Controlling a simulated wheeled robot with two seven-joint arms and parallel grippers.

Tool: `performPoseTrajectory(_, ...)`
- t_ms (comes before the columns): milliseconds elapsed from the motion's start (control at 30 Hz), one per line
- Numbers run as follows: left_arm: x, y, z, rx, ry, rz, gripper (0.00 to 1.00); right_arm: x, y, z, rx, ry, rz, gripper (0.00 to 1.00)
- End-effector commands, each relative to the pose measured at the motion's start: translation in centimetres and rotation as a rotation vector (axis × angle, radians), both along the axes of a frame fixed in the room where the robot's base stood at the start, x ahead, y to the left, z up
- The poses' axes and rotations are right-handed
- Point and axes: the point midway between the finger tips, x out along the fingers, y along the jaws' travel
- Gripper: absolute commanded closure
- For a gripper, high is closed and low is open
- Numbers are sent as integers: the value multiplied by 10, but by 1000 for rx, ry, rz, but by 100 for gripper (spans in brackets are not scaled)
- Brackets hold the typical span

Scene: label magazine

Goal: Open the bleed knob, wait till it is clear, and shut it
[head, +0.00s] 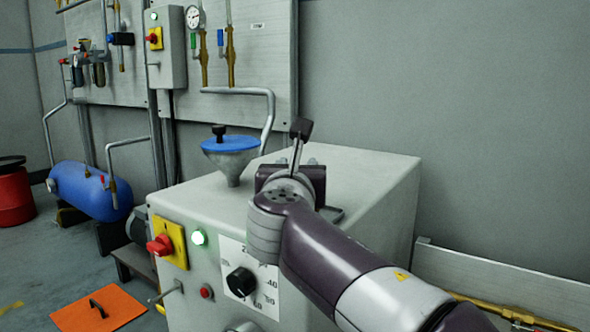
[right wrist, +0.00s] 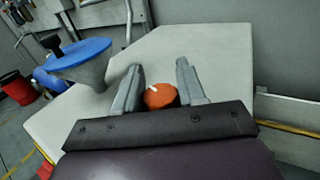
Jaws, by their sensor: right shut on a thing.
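An orange round knob (right wrist: 160,96) with a white mark sits on top of the pale machine cabinet. In the right wrist view my right gripper (right wrist: 158,82) has one grey finger on each side of the knob and is shut on it. The white mark points up and to the left in that view. In the head view my right gripper (head: 297,168) is over the cabinet top, and its wrist and palm hide the knob. My left gripper is not in view.
The cabinet (head: 365,170) carries a funnel with a blue lid (head: 231,145) left of my gripper. Its front has a red switch (head: 160,245), a lit lamp (head: 198,237) and a black dial (head: 240,282). A bent pipe (head: 270,110) rises behind the funnel.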

Motion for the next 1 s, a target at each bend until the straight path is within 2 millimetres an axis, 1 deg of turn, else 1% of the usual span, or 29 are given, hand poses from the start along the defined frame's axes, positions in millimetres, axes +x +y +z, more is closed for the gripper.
performPoseTrajectory(300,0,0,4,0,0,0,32,0,-1,1,-1,-1,-71,90)
performPoseTrajectory(733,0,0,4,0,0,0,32,0,-2,1,-1,-2,-78,90)
performPoseTrajectory(767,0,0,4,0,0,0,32,0,-2,1,-1,-2,-78,50)
performPoseTrajectory(800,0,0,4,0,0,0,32,0,-2,1,-1,-2,-78,39)
performPoseTrajectory(1000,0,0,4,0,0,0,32,0,-2,0,-1,-1,-78,39)
